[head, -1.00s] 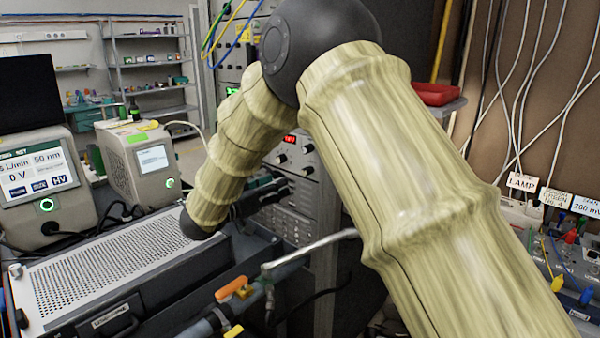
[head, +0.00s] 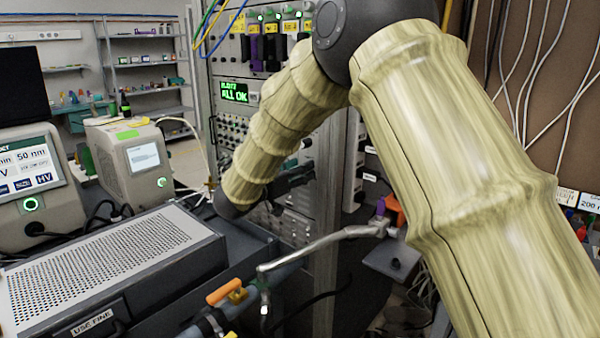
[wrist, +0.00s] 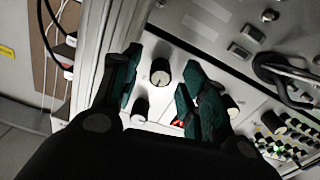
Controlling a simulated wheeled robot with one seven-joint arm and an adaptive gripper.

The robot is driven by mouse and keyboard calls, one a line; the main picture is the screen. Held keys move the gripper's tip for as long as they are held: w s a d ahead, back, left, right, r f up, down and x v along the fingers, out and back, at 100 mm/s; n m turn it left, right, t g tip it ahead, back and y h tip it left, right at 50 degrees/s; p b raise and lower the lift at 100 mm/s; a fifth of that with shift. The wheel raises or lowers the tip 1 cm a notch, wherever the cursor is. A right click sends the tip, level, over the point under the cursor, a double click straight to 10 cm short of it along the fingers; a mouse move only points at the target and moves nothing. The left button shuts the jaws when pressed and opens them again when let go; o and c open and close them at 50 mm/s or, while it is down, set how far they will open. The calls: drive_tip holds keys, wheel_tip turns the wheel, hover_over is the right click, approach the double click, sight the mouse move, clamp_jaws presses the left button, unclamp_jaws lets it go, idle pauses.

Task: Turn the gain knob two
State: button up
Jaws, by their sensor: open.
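In the wrist view, my gripper (wrist: 157,82) is open, with dark green finger pads on either side of a round black knob (wrist: 160,72) on a light panel (wrist: 205,62). No contact with the knob is visible. A second black knob (wrist: 140,108) sits below it, and a third knob (wrist: 231,104) is partly behind the right finger. A bit of red display (wrist: 178,123) shows beside that finger. I cannot read which knob is the gain knob two. In the head view, my arm hides most of the gripper and these knobs.
A rack (head: 228,60) with a green "ALL OK" display (head: 236,92) stands behind my arm. Cables (wrist: 58,25) hang left of the panel.

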clamp_jaws()
drive_tip(key=shift+f+m, duration=0.1)
drive_tip(key=shift+m, duration=0.2)
drive_tip(key=shift+m+b, duration=3.3)
drive_tip(key=shift+m, duration=2.9)
